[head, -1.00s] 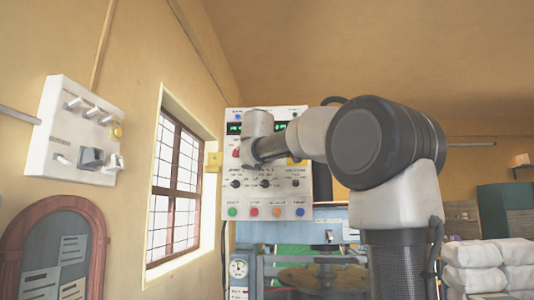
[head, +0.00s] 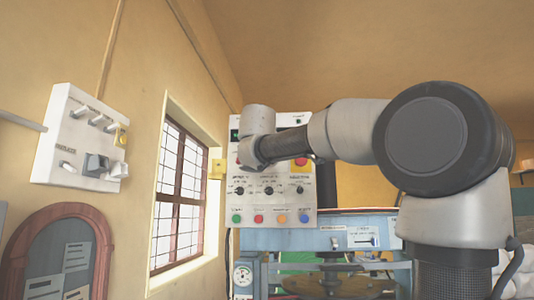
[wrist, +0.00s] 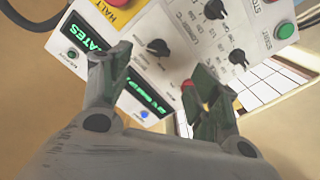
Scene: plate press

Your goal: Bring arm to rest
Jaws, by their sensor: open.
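My arm reaches across the head view in front of the control panel (head: 275,210). My gripper itself is hidden behind the arm in the head view. In the wrist view my gripper (wrist: 155,80) is open and empty, its two fingers spread apart. Beyond the fingers is the control panel (wrist: 160,30), tilted in the picture, with black knobs, green lit displays and a yellow HALT label. The fingers overlap the panel in the picture; I cannot tell how far they stand from it.
A white switch box (head: 80,138) hangs on the left wall beside a barred window (head: 178,200). A wooden arched board (head: 60,235) is below it. The blue press (head: 345,240) with a round plate (head: 335,285) stands under the panel. White sacks are partly hidden at right.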

